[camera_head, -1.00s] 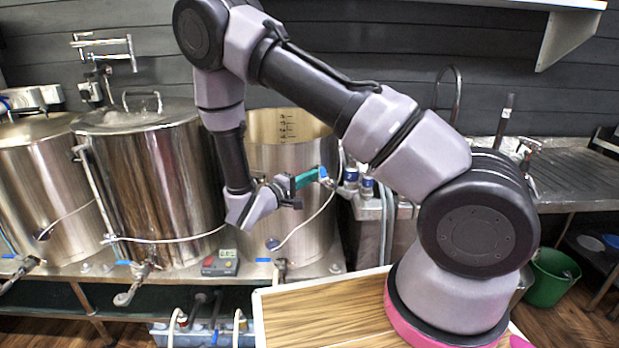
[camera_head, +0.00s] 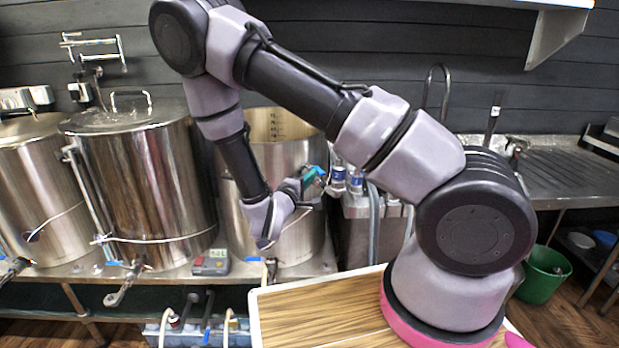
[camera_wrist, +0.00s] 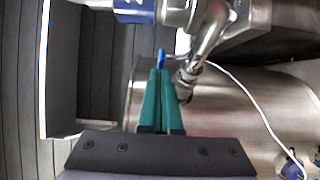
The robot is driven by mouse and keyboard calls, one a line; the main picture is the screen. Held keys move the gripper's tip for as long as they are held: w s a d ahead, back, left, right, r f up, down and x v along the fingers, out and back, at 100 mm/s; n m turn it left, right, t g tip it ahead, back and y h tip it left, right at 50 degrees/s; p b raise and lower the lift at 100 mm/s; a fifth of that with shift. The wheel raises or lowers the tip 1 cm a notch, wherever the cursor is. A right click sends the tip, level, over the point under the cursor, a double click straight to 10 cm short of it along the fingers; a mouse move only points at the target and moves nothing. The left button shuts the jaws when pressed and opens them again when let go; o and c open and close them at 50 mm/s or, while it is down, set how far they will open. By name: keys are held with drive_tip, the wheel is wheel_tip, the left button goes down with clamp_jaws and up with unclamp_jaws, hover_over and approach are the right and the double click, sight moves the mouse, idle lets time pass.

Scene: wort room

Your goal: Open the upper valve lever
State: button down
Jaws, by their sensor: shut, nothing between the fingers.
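The upper valve lever (camera_wrist: 161,58) shows as a small blue piece just past my green fingertips in the wrist view; I cannot tell whether they touch it. The metal valve fitting (camera_wrist: 196,68) is right of the fingers there. My gripper (camera_wrist: 160,75) is shut and empty, its two green fingers side by side. In the head view my gripper (camera_head: 315,178) is at the upper right side of the right-hand steel pot (camera_head: 285,150), with a blue bit at its tip. My own arm hides part of that pot, and the valve is mostly hidden there.
Blue-and-white fittings (camera_head: 346,180) with hoses stand just right of my gripper. A thin white cable crosses the pot (camera_wrist: 250,95). Two more steel pots stand left, the nearer one (camera_head: 140,190) lidded.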

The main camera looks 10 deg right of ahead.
drive_tip(key=shift+s+d, duration=0.1)
drive_tip(key=shift+d, duration=0.65)
drive_tip(key=shift+s, duration=0.1)
drive_tip(key=v, duration=1)
drive_tip(key=s+d+r+m+g+y, duration=0.1)
drive_tip(key=s+d+r+m+g, duration=0.35)
drive_tip(key=d+r+g, duration=0.2)
drive_tip(key=s+d+r+m+g+y, duration=0.2)
drive_tip(key=s+d+r+m+g, duration=0.2)
drive_tip(key=d+r+m+g, duration=0.3)
drive_tip(key=s+a+r+m+t+y, duration=0.1)
drive_tip(key=s+r+t+y, duration=0.1)
drive_tip(key=r+y, duration=0.3)
drive_tip(key=s+a+r+m+t+y, duration=0.1)
drive_tip(key=r+t+y, duration=0.4)
drive_tip(key=r, duration=0.8)
drive_tip(key=shift+s+a+m+y, duration=0.3)
drive_tip(key=shift+s+a+m, duration=0.05)
drive_tip(key=shift+s+a, duration=0.35)
